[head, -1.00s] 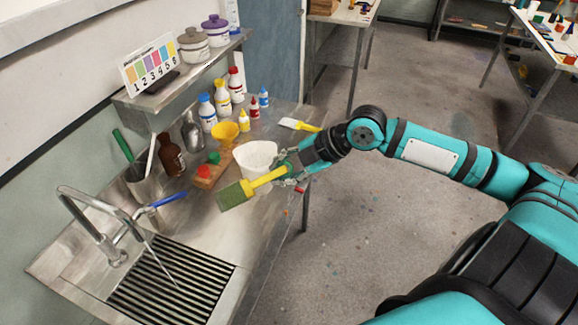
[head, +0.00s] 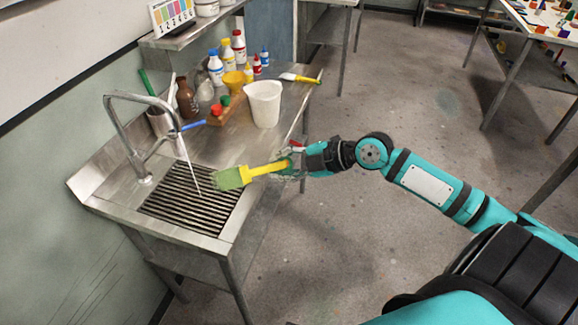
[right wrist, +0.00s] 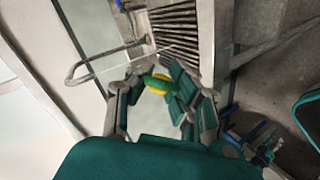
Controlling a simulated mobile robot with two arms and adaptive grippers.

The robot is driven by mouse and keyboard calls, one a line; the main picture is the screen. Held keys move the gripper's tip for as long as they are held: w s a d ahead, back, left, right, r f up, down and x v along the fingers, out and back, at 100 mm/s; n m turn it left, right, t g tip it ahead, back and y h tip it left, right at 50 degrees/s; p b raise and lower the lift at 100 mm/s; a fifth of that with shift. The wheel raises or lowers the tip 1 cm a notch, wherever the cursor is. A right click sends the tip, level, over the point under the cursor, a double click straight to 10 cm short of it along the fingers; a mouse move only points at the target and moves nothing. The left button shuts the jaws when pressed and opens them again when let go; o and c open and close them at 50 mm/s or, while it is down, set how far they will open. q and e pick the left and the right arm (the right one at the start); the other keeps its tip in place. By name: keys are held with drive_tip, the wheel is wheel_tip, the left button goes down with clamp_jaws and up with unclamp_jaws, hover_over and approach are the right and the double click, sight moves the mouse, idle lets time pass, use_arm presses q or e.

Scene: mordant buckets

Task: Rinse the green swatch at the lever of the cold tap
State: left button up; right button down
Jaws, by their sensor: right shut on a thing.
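The green swatch (head: 230,178) is a flat green piece at the end of a yellow handle (head: 265,169). My right gripper (head: 289,164) is shut on the handle's other end and holds it roughly level, swatch to the left. The swatch is over the right edge of the slatted sink grate (head: 190,212), just right of the thin water stream (head: 188,165) and apart from it. The stream falls from the curved metal tap (head: 112,118). A blue lever (head: 192,126) shows behind the stream. In the right wrist view the yellow handle (right wrist: 157,87) is between my fingers. My left gripper is out of view.
A white jug (head: 264,103), a wooden block with red and green tops (head: 225,111), a brown bottle (head: 187,98) and several paint bottles stand behind the sink. A yellow-handled brush (head: 300,78) lies at the back.

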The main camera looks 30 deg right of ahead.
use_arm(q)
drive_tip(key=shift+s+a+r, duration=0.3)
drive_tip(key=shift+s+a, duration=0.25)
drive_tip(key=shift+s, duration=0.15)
use_arm(e)
drive_tip(key=w+a, duration=0.5)
drive_tip(key=w, duration=0.5)
drive_tip(key=shift+a, duration=0.25)
drive_tip(key=shift+r, duration=0.1)
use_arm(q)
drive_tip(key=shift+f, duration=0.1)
use_arm(e)
drive_tip(key=shift+w, duration=0.1)
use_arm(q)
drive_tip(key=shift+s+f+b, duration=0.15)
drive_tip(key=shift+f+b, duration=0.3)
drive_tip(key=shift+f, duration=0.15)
use_arm(e)
drive_tip(key=shift+w+d, duration=0.2)
drive_tip(key=shift+d, duration=0.3)
drive_tip(key=shift+a, duration=0.1)
